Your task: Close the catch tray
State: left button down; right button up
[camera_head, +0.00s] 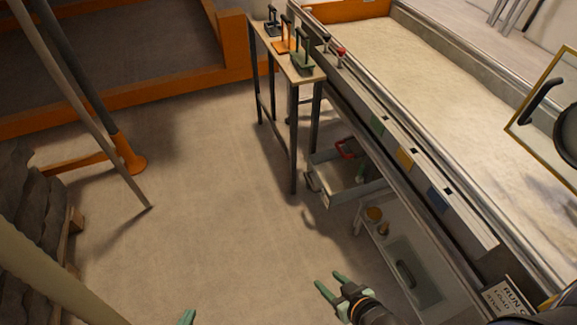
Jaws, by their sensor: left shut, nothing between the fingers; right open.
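A grey open-topped tray (352,196), which looks like the catch tray, sticks out from under the long sandbed (455,90). A small handle (312,181) shows on its outer left end. A red item (345,148) and a green item (360,172) are in or at the tray. My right gripper (328,285) is low at the bottom middle, below the tray in the picture and apart from it. Its two green fingers are spread and empty. Only a green tip of my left gripper (187,317) shows at the bottom edge, far from the tray.
A narrow table (288,50) with several hand tools stands left of the sandbed. A low white shelf (400,262) with small containers and a dark-handled panel lies below the tray. A sign (507,298) is at bottom right. The floor (215,190) left of the tray is clear.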

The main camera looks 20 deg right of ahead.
aim_at(334, 176)
jog(key=i+j+u, duration=0.1)
jog(key=i+u, duration=0.4)
jog(key=i+l+u, duration=0.1)
jog(key=i+u, duration=0.4)
jog(key=i+j, duration=0.1)
jog(key=i, duration=0.5)
jog(key=i+j, duration=0.1)
jog(key=i, duration=0.45)
jog(key=z, duration=1.5)
